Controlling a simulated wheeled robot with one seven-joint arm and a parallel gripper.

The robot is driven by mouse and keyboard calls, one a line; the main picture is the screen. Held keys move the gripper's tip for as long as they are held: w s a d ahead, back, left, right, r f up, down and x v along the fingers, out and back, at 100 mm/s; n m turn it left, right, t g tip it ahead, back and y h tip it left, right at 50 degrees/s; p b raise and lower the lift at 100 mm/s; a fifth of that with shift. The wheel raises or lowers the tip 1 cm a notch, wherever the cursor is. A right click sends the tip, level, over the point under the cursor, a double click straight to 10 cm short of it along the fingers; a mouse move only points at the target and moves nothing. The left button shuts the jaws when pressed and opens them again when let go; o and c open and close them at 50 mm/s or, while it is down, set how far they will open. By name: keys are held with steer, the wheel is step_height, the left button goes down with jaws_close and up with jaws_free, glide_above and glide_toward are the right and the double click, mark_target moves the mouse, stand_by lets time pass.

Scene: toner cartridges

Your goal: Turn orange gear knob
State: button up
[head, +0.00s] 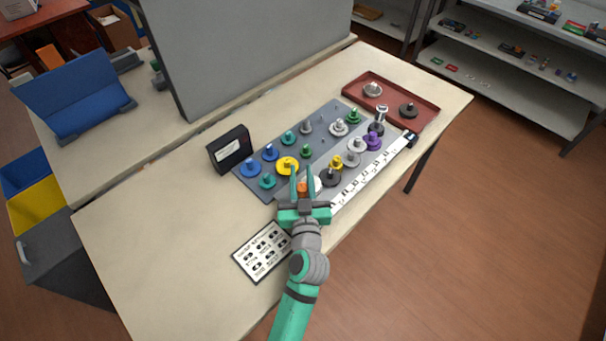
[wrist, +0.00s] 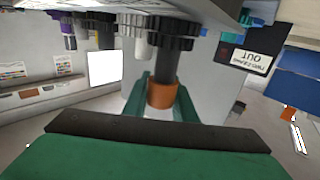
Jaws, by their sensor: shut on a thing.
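The orange knob (head: 302,187) is near the front edge of the grey gear board (head: 262,190), close to a white gear and a dark gear. In the wrist view the orange knob (wrist: 162,95) sits below a dark toothed gear (wrist: 166,42), on the same shaft. My gripper (head: 302,174) reaches over the board with its two green fingers on either side of the knob. The wrist view shows the gripper (wrist: 163,88) shut on the knob. The exact contact faces are partly hidden by the fingers.
Blue, teal, yellow, green, purple and grey gears crowd the board around my gripper. A white strip (head: 372,172) runs along its right side. A red tray (head: 430,118) holds gears at the far right. A black box (head: 229,149) stands left; a printed card (head: 262,252) lies in front.

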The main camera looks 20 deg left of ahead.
steer(key=shift+s+a+n+g+y, duration=0.15)
steer(key=shift+a+n+g+y, duration=0.05)
steer(key=shift+n+g+y, duration=0.5)
steer(key=shift+s+a+n+g+y, duration=0.15)
steer(key=shift+n+g+y, duration=0.35)
steer(key=shift+y, duration=0.25)
steer(key=shift+s+a+n+g+y, duration=0.1)
steer(key=shift+a+n+g+y, duration=0.1)
steer(key=shift+n+g+y, duration=0.5)
steer(key=n+g+y, duration=0.3)
steer(key=g, duration=0.1)
steer(key=shift+s+a, duration=0.25)
steer(key=shift+s, duration=0.15)
steer(key=n+g+y, duration=0.1)
steer(key=n+g, duration=0.1)
steer(key=g, duration=0.1)
steer(key=s+n+g, duration=0.1)
steer(key=n+g, duration=0.1)
steer(key=shift+s+a+g+y, duration=0.15)
steer(key=shift+a+g+y, duration=0.05)
steer(key=shift+g+y, duration=0.2)
steer(key=shift+s+f+n+g, duration=0.1)
steer(key=shift+s+n+g, duration=0.2)
steer(key=shift+n+g, duration=0.6)
steer(key=shift+g, duration=0.4)
steer(key=o, duration=1)
steer(key=shift+o, duration=0.2)
steer(key=d, duration=1)
steer(key=shift+w+d, duration=0.1)
steer(key=shift+d, duration=0.3)
